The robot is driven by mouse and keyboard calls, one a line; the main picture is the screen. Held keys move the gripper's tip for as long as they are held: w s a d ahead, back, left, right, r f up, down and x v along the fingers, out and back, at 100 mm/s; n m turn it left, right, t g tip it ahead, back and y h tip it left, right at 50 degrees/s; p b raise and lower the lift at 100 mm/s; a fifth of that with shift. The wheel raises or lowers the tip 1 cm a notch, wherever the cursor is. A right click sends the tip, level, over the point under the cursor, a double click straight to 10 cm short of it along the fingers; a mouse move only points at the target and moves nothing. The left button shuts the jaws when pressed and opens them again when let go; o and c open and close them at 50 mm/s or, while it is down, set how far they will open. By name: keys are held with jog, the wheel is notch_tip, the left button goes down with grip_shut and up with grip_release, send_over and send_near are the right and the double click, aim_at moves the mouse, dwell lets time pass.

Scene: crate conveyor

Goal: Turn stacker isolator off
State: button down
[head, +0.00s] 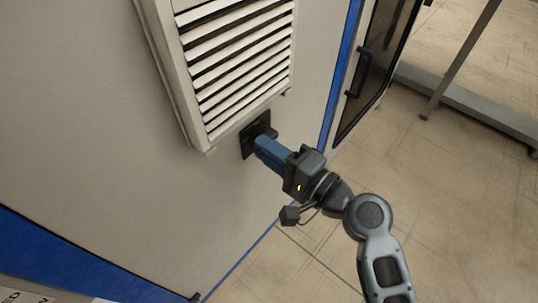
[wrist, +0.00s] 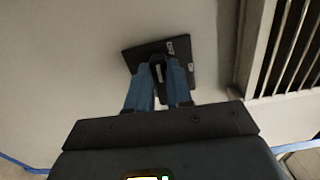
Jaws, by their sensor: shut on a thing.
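The stacker isolator is a black square plate (head: 247,143) with a black knob (head: 263,128) on the pale cabinet wall, just below the louvred vent. My gripper (head: 262,145) reaches it from the lower right, with its blue fingers shut on the knob. In the wrist view, the plate (wrist: 134,54) looks turned at an angle, with small light labels at its right side. The knob (wrist: 158,66) there stands between the two blue fingertips of my gripper (wrist: 158,72). The fingers hide part of the knob, and the labels are too small to read.
The white louvred vent (head: 240,60) juts from the wall right above the isolator; it is at the right in the wrist view (wrist: 250,50). A dark glazed door (head: 375,65) with a handle is at the right. Open tiled floor (head: 460,190) lies to the right.

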jog(key=shift+f+n, duration=0.1)
jog(key=shift+n, duration=0.3)
jog(key=c, duration=1)
grip_release()
jog(key=shift+v, duration=3.9)
